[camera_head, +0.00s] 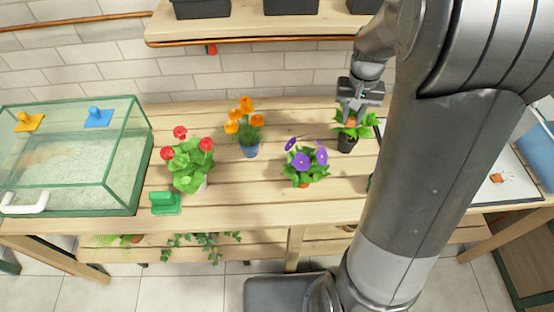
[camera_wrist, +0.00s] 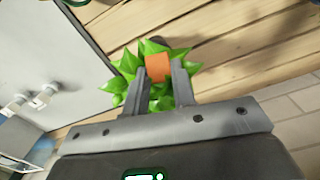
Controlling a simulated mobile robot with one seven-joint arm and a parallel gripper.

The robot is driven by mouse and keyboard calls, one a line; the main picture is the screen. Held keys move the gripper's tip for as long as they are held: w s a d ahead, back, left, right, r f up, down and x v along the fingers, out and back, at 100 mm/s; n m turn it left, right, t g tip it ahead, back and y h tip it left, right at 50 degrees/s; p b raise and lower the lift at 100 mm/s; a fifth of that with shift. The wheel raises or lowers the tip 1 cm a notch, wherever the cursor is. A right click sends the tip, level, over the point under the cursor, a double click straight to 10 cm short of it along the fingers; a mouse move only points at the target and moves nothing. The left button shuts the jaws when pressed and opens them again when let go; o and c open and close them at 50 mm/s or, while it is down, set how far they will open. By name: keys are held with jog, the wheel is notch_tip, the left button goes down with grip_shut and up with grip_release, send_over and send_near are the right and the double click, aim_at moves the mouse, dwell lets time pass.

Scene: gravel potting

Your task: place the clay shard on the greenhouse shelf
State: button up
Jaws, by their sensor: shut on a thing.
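My gripper (camera_head: 352,112) is over the back right of the slatted bench, pointing down. It is shut on the orange clay shard (camera_head: 351,122), which also shows between the two fingers in the wrist view (camera_wrist: 158,67). A leafy green plant in a black pot (camera_head: 347,143) is directly beneath and behind the shard; whether they touch I cannot tell. A wooden wall shelf (camera_head: 250,28) with black pots on it runs along the top of the head view, left of my arm. Another orange-brown piece (camera_head: 497,178) lies on a pale surface at the right.
Plants with red (camera_head: 187,160), orange (camera_head: 246,125) and purple flowers (camera_head: 306,160) stand on the slatted bench (camera_head: 225,185). Bare slats lie between the pots.

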jog(key=s+a+f+n, duration=0.2)
jog(key=s+a+f, duration=0.2)
jog(key=a, duration=0.6)
send_over(275, 160)
notch_tip(275, 160, down, 7)
jog(key=shift+s+r, duration=0.1)
jog(key=shift+r, duration=0.05)
jog(key=shift+f, duration=2)
jog(key=shift+f, duration=0.15)
jog(key=o, duration=1)
jog(key=shift+c, duration=0.2)
